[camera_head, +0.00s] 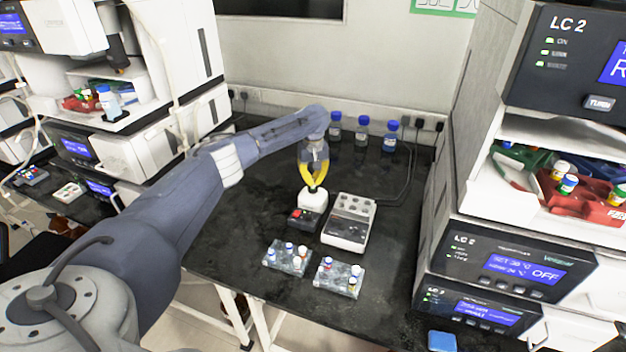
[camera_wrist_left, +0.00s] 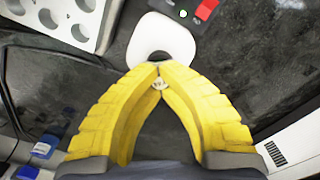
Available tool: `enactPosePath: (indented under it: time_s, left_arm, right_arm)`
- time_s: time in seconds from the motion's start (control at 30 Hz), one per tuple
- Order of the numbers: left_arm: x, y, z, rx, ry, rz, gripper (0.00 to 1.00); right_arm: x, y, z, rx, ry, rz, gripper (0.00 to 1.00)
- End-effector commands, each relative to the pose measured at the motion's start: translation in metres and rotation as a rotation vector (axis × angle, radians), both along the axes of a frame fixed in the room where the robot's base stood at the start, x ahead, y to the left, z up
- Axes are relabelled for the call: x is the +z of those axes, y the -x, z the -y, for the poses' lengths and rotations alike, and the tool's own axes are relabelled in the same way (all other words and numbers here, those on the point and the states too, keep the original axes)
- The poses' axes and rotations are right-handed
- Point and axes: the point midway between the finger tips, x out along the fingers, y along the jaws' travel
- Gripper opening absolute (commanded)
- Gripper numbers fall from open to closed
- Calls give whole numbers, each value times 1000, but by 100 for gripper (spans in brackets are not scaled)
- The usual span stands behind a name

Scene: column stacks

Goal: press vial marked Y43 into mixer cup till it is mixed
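The mixer has a white rounded body (camera_head: 312,199) with a dark cup on top. In the left wrist view its white body (camera_wrist_left: 150,32) and dark cup (camera_wrist_left: 160,55) show just beyond my fingertips. My left gripper (camera_head: 313,187) points down right over the mixer. In the left wrist view my yellow left fingers (camera_wrist_left: 160,75) come together at the tips around a small whitish piece, seemingly the cap of a vial (camera_wrist_left: 159,85). The rest of the vial is hidden, and no Y43 marking can be read. My right gripper is not in view.
A box with a red button (camera_head: 302,218) sits at the mixer's front. A grey block with round wells (camera_head: 350,222) stands to the right. Two racks (camera_head: 288,258) (camera_head: 339,278) with small vials stand in front. Blue-capped bottles (camera_head: 362,132) stand at the back. Instruments flank the black bench.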

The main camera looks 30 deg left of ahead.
Motion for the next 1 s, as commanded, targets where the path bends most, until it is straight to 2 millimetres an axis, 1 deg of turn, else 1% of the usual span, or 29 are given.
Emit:
enactPosePath:
  time_s: [1.0]
  left_arm:
    - [-6, 0, 0, 0, -1, -1, 0]
  right_arm:
    - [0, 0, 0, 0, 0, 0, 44]
